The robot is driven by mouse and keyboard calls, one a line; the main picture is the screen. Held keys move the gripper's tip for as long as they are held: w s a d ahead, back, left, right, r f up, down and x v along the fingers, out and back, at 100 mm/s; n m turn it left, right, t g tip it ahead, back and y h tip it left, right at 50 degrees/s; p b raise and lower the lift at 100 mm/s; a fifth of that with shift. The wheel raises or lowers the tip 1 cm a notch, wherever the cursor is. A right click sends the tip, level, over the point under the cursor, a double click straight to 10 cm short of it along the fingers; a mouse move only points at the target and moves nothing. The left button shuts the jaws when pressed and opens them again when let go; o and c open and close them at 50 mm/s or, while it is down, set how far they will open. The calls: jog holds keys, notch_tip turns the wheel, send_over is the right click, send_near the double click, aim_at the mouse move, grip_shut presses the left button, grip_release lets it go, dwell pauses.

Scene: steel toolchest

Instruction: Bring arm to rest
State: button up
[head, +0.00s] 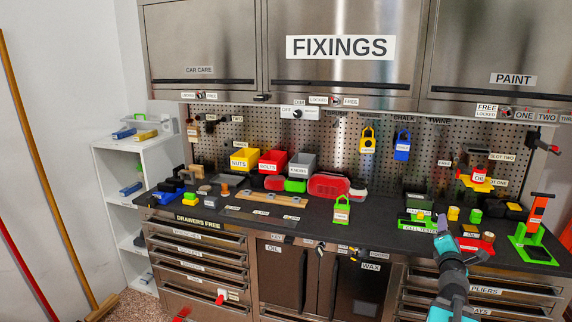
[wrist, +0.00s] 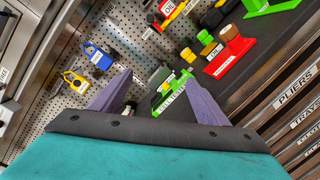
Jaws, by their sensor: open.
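My arm reaches up from the lower right in the head view, with my gripper (head: 443,222) close to the front edge of the dark worktop (head: 385,228). In the wrist view my gripper (wrist: 158,92) shows two purple fingers spread wide apart with nothing held between them. Beyond the fingers is a green cell tester (wrist: 172,92) on the worktop, apart from them as far as I can see. In the head view the cell tester (head: 415,224) is just left of my gripper.
Yellow, red and grey bins stand at the back of the worktop. A green padlock (head: 342,209) stands near the front. A red block (head: 476,245) and a green stand (head: 533,243) are right of my gripper. Yellow (head: 367,141) and blue (head: 402,146) padlocks hang on the pegboard.

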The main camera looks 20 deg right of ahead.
jog(key=a+f+m+g+y, duration=0.2)
jog(key=a+f+m+g, duration=0.15)
jog(key=a+f, duration=0.75)
jog(key=w+a+f+m+g+y, duration=0.15)
jog(key=a+f+m, duration=0.35)
jog(key=f, duration=1.1)
jog(key=a+f+m+g+y, duration=0.3)
jog(key=a+f, duration=0.7)
jog(key=f, duration=0.3)
jog(key=s+a+f+m+g+y, duration=0.1)
jog(key=s+a+f+g+y, duration=0.15)
jog(key=s+a+f, duration=0.55)
jog(key=s+a+f+m+g+y, duration=0.1)
jog(key=s+a+f+m+g, duration=0.25)
jog(key=a, duration=0.65)
jog(key=s+a+f+g+y, duration=0.1)
jog(key=s+a+f+g, duration=0.1)
jog(key=s+a, duration=0.5)
jog(key=s+a+f+g+y, duration=0.1)
jog(key=s+a+f+g, duration=0.1)
jog(key=s+a+f, duration=0.2)
jog(key=s+a, duration=0.3)
jog(key=s, duration=0.2)
jog(key=shift+s+a+f+g+y, duration=0.2)
jog(key=shift+g+y, duration=0.1)
jog(key=shift+y, duration=0.1)
